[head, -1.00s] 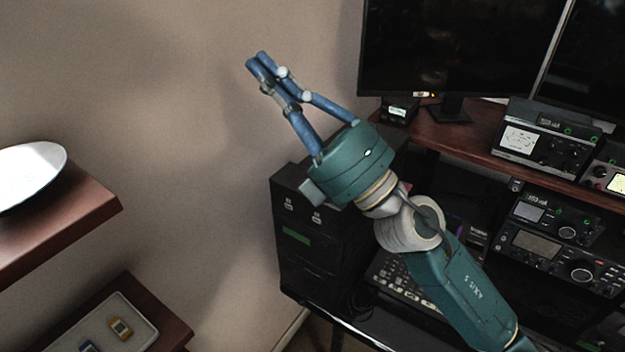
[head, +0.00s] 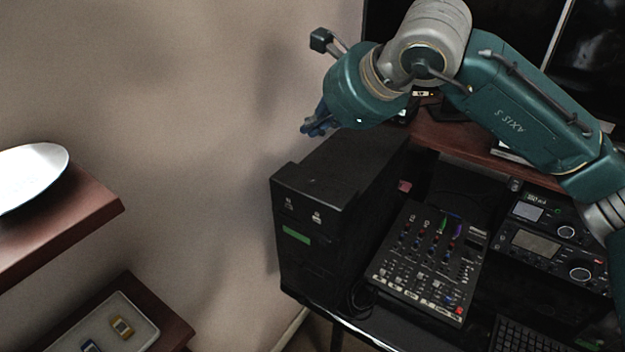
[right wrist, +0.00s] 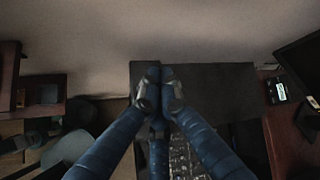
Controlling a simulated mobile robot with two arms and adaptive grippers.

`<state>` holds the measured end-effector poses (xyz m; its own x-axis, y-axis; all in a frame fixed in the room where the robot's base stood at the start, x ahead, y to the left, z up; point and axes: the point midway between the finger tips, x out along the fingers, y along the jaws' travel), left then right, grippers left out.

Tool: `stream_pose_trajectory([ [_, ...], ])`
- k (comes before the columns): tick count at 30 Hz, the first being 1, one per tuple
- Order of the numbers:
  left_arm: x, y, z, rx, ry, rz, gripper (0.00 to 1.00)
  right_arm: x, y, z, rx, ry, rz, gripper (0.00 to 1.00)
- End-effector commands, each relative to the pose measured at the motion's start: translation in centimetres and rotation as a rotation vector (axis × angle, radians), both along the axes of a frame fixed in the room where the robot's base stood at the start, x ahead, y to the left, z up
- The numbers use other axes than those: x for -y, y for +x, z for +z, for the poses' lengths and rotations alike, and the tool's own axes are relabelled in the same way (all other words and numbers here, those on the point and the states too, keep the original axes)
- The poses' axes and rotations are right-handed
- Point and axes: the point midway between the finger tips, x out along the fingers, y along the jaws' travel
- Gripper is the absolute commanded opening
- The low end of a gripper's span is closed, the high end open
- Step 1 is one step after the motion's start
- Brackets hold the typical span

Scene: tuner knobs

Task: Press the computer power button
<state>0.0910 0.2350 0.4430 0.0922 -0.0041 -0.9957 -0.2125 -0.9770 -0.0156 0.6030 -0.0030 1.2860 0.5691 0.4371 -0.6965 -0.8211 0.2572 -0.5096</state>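The computer is a black tower (head: 330,245) left of centre in the head view. Its front has two small pale marks (head: 302,210) near the top and a green strip below; I cannot tell which part is the power button. My right gripper (head: 312,127) has blue fingers pointing down and left, above the tower's far left top edge. Its hand hides part of the fingers. In the right wrist view the fingertips (right wrist: 159,76) are together with nothing between them, over the dark tower top (right wrist: 215,85). My left gripper is out of view.
A mixer (head: 430,262) stands right of the tower on the black desk. Radio units (head: 545,250) are further right, under the wooden shelf (head: 465,143) with monitors. A wall is close behind and left of the tower. A side shelf (head: 85,210) holds a white dish.

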Motion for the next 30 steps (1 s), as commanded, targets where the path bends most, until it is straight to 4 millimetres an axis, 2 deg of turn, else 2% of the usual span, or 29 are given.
stream_pose_trajectory([
  [14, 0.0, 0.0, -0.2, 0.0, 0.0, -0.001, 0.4, 0.0, -0.1, -0.7, -0.002, 0.001, 0.002, 0.0],
  [20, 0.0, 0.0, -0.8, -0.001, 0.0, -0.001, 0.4, -0.1, -0.1, -2.6, -0.005, 0.001, 0.004, 0.0],
  [28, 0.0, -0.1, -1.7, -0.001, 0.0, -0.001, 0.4, 0.0, -0.1, -6.5, -0.006, 0.001, 0.002, 0.0],
  [30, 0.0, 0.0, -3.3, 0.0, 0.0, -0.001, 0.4, -0.1, -0.1, -7.9, -0.003, 0.002, 0.002, 0.0],
])
